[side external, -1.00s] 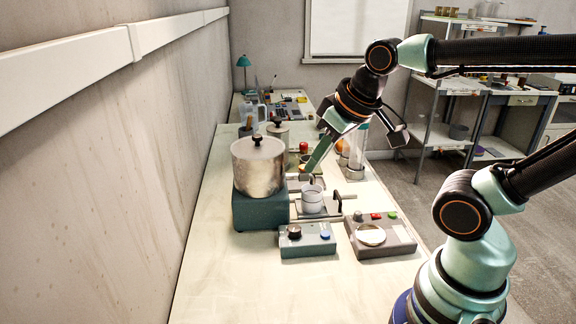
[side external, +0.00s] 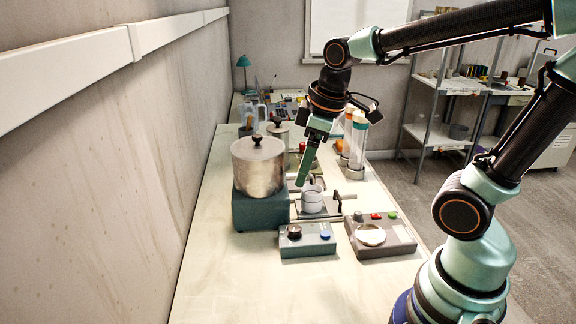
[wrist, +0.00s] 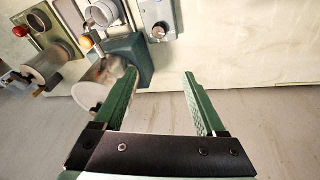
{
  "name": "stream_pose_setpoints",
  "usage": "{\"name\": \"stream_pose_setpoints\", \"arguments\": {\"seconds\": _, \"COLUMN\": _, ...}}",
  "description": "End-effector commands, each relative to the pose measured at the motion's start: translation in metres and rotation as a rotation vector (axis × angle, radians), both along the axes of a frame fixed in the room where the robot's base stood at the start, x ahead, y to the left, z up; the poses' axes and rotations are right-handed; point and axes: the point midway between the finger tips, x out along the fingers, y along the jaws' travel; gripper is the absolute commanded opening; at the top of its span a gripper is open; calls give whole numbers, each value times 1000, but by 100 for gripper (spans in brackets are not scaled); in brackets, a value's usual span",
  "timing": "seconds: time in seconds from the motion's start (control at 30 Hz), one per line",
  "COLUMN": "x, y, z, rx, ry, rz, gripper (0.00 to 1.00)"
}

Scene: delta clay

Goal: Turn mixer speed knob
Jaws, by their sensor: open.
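A small teal control box (side external: 318,242) with a black knob (side external: 294,231) and a blue button (side external: 325,236) sits on the bench in front of the silver lidded pot (side external: 258,167). The pot stands on a teal base (side external: 258,210). In the wrist view the box (wrist: 160,12) is at the top, with a round knob (wrist: 158,30) near its lower end. My gripper (side external: 303,184) points down above the bench, behind and above the box and right of the pot, apart from the knob. In the wrist view its jaws (wrist: 160,73) are apart with nothing between them.
A grey box with a white dish (side external: 370,235) and coloured buttons is right of the control box. A white cup (side external: 312,198) stands on a plate below my gripper. Clear tubes (side external: 356,145) stand farther back. The near bench (side external: 230,285) is clear.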

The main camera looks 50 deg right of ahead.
Motion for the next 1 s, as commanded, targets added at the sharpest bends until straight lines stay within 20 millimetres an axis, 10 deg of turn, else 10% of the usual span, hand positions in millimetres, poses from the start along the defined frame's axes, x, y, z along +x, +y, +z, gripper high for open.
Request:
{"name": "stream_pose_setpoints", "arguments": {"seconds": 0.4, "x": 37, "y": -17, "z": -57, "rx": -93, "ry": 264, "rz": 628, "gripper": 73}}
{"name": "stream_pose_setpoints", "arguments": {"seconds": 1.0, "x": 38, "y": -18, "z": -133, "rx": -92, "ry": 291, "rz": 703, "gripper": 73}}
